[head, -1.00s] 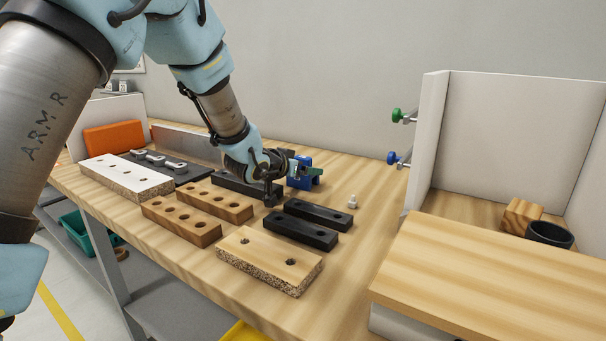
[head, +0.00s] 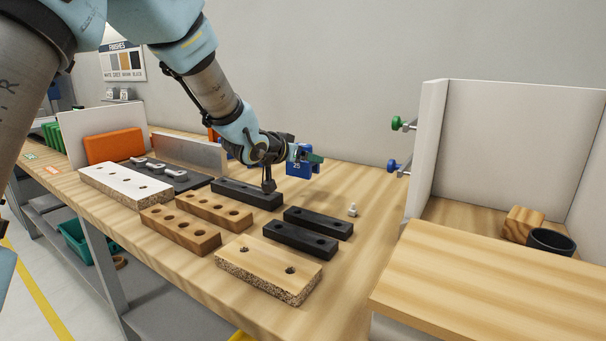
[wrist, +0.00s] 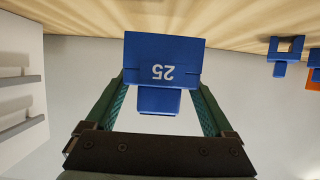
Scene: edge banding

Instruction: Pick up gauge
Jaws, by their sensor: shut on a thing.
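The gauge (head: 299,169) is a blue block marked 25, above the back of the bench beside the dark blocks. In the wrist view the gauge (wrist: 163,57) sits between the green fingers, with its number upside down. My gripper (wrist: 160,88) is shut on it, one finger at each side. In the head view my gripper (head: 306,154) reaches in from the left and covers part of the gauge's top. The gauge appears slightly clear of the bench, though the gap is hard to judge.
Dark blocks (head: 300,238), drilled brown blocks (head: 180,228) and a chipboard piece (head: 268,266) lie in front. A small white peg (head: 352,210) stands to the right. Another blue piece (wrist: 285,53) shows at the wrist view's right. A white-walled station (head: 500,150) stands at the right.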

